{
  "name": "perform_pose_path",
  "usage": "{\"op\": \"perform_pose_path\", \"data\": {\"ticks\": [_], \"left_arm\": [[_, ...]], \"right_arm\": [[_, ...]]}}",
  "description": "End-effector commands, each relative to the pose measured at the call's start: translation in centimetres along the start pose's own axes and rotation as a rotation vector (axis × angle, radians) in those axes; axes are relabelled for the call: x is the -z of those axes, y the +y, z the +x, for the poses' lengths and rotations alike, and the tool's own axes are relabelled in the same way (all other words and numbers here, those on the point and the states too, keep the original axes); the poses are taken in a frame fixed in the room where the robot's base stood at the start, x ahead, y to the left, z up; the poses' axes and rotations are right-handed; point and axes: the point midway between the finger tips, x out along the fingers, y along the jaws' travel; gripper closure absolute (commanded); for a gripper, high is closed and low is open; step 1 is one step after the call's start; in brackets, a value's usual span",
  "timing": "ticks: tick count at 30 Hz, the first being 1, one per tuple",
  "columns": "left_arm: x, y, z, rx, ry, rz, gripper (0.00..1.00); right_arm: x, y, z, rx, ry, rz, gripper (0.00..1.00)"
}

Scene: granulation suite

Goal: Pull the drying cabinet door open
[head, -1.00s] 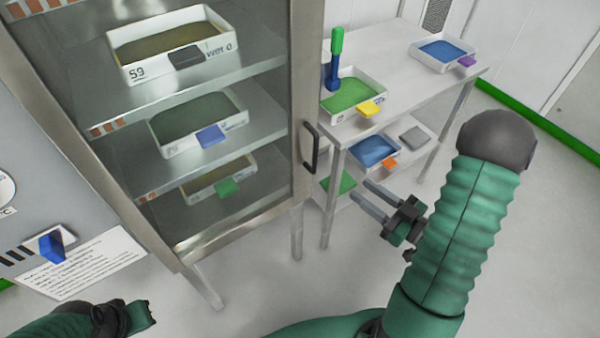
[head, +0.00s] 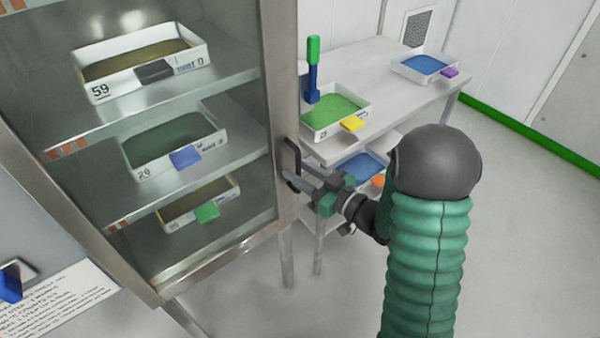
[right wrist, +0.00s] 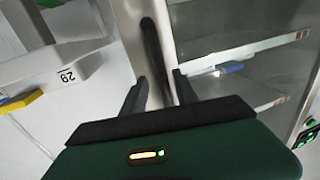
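The drying cabinet door (head: 215,255) is a glass pane in a steel frame and looks shut. Its black bar handle (head: 289,158) is on the door's right edge. My right gripper (head: 293,177) is at the handle, with its fingertips near the bar's lower part. In the right wrist view, the handle (right wrist: 155,62) runs between the two fingers of my right gripper (right wrist: 161,88). The fingers stand apart with a gap on each side of the bar, so it looks open around it. My left gripper is out of view.
Behind the glass, trays stand on shelves, among them an upper tray (head: 97,92). To the right, a steel table (head: 400,105) carries a green-filled tray (head: 318,121), a blue-filled tray (head: 424,68) and a green-and-blue tool (head: 313,70). Floor (head: 530,220) to the right is clear.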

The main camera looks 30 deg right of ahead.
Motion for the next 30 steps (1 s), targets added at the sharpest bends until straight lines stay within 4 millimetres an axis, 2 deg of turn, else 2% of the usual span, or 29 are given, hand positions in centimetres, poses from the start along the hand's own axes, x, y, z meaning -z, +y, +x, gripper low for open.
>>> {"op": "perform_pose_path", "data": {"ticks": [5,13,30], "left_arm": [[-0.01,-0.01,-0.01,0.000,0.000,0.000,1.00],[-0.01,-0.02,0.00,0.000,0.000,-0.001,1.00],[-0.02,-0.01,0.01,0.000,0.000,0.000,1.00]], "right_arm": [[0.04,-0.10,0.04,0.000,0.000,-0.001,0.65],[-0.01,-0.01,0.00,0.001,0.000,0.000,0.99],[-0.10,0.07,-0.04,-0.002,-0.002,0.000,1.00]]}}
